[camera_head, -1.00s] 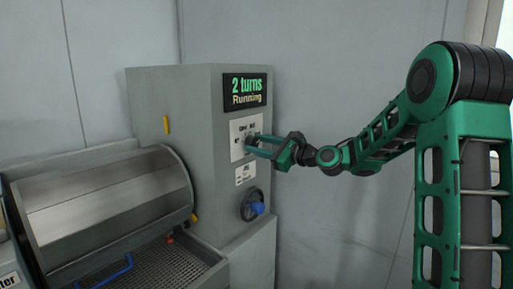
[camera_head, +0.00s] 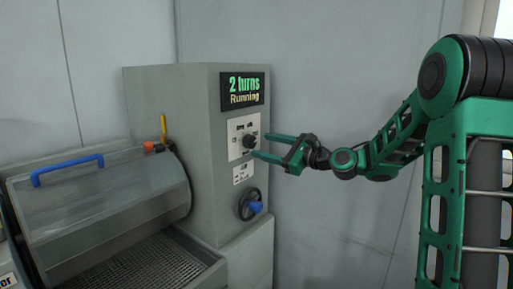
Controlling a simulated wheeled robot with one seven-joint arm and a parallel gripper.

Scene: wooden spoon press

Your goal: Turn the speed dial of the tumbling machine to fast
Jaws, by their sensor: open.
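The tumbling machine (camera_head: 177,101) is a grey cabinet with a drum (camera_head: 120,205) at its left. The speed dial (camera_head: 249,141) is a black knob on a white plate (camera_head: 235,148) below the display. The plate's small lettering is too blurred to read, so I cannot tell the dial's setting. My gripper (camera_head: 262,146) is open, with its two green fingers pointing left at the dial, one above and one below its level. The fingertips are close to the knob; I cannot tell whether they touch it.
A black handwheel with a blue knob (camera_head: 256,207) sits below the dial. The drum carries a blue handle (camera_head: 67,169) and an orange-red latch piece (camera_head: 153,146). A mesh tray (camera_head: 165,270) lies under the drum. The wall to the right is bare.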

